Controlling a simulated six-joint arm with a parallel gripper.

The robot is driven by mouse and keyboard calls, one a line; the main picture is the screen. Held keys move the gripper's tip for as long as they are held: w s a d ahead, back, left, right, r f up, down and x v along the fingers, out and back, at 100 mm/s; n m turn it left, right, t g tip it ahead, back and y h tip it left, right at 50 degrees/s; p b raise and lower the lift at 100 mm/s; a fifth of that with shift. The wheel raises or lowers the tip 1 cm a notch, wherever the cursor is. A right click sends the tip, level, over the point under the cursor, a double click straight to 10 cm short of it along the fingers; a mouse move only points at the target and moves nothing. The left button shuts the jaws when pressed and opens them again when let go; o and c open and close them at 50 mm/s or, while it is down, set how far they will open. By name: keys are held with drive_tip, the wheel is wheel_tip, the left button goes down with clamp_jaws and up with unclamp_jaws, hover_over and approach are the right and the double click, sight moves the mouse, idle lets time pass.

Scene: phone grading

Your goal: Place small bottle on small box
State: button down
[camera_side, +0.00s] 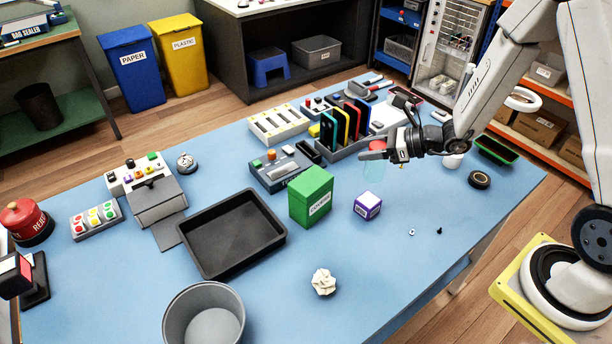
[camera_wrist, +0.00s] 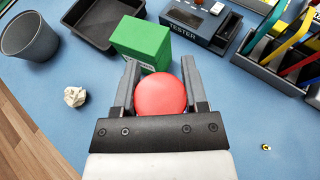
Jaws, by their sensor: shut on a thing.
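The small bottle (camera_side: 374,170) has a see-through bluish body and a red cap. My gripper (camera_side: 374,151) is shut on it near the cap and holds it upright above the table. In the wrist view, the red cap (camera_wrist: 170,95) fills the space between the two fingers of my gripper (camera_wrist: 166,80). The small box (camera_side: 367,205) is a purple and white cube on the blue table, right of a larger green box (camera_side: 311,196). The bottle is above and behind the small box in the side view, apart from it. The small box is hidden in the wrist view.
A black tray (camera_side: 277,242) lies left of the green box. A crumpled paper ball (camera_side: 323,281) and a grey bin (camera_side: 204,318) are at the front. A rack of coloured phones (camera_side: 345,145) stands behind. The table right of the small box is mostly clear.

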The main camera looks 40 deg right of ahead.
sight(367, 173)
drive_tip(key=shift+f, duration=1.95)
drive_tip(key=shift+f, duration=0.1)
drive_tip(key=shift+f, duration=1.65)
drive_tip(key=shift+f, duration=0.15)
drive_tip(key=shift+c, duration=0.6)
unclamp_jaws()
drive_tip(key=shift+d+r, duration=0.1)
drive_tip(key=shift+r, duration=0.1)
drive_tip(key=v, duration=1.2)
